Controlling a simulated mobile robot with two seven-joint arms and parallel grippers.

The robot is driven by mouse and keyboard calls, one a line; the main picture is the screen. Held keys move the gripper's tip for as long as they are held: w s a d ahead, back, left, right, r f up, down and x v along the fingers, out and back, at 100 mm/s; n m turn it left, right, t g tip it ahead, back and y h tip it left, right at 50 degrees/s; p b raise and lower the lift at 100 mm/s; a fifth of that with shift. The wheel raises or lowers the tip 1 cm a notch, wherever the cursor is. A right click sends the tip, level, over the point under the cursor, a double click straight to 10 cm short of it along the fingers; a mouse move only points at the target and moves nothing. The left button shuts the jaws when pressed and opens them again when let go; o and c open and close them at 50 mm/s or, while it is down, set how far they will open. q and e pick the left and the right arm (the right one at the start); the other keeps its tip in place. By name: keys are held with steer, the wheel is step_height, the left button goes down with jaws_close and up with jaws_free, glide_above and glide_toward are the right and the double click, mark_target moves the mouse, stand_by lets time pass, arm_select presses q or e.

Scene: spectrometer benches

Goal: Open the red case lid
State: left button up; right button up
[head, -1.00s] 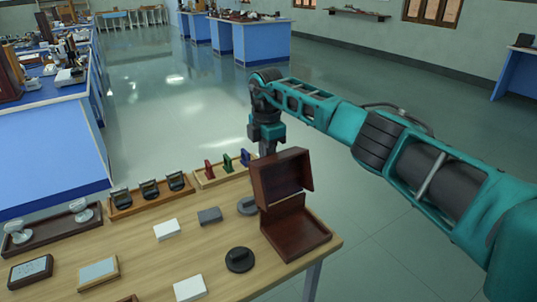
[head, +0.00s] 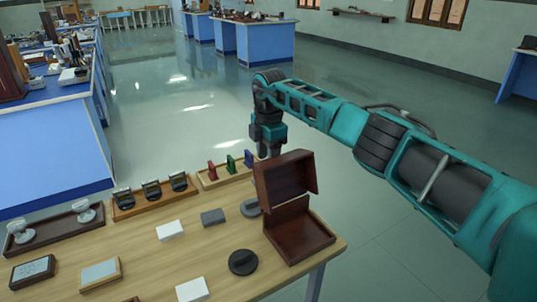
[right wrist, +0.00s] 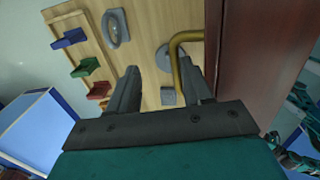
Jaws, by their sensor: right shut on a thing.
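The dark reddish-brown case stands at the table's right end in the head view. Its lid (head: 285,176) is raised, roughly upright, above the base (head: 298,232). My right gripper (head: 268,150) is behind the lid, its fingertips partly hidden by it. In the right wrist view the lid (right wrist: 245,60) is a dark panel at the right, with a curved brass handle (right wrist: 181,55) on it. The handle's end runs down between the fingers of my right gripper (right wrist: 160,88), close to the right-hand finger. My left gripper is in neither view.
The wooden table (head: 130,240) holds a rack of red, green and blue pieces (head: 225,170), a tray with several black items (head: 153,198), white and grey blocks, and a black round knob (head: 243,262) near the case. Open floor lies beyond the table's right edge.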

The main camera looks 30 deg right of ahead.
step_height(320, 180, up, 13)
steer(key=shift+s+p, duration=0.35)
steer(key=shift+s, duration=0.1)
stand_by(0.4)
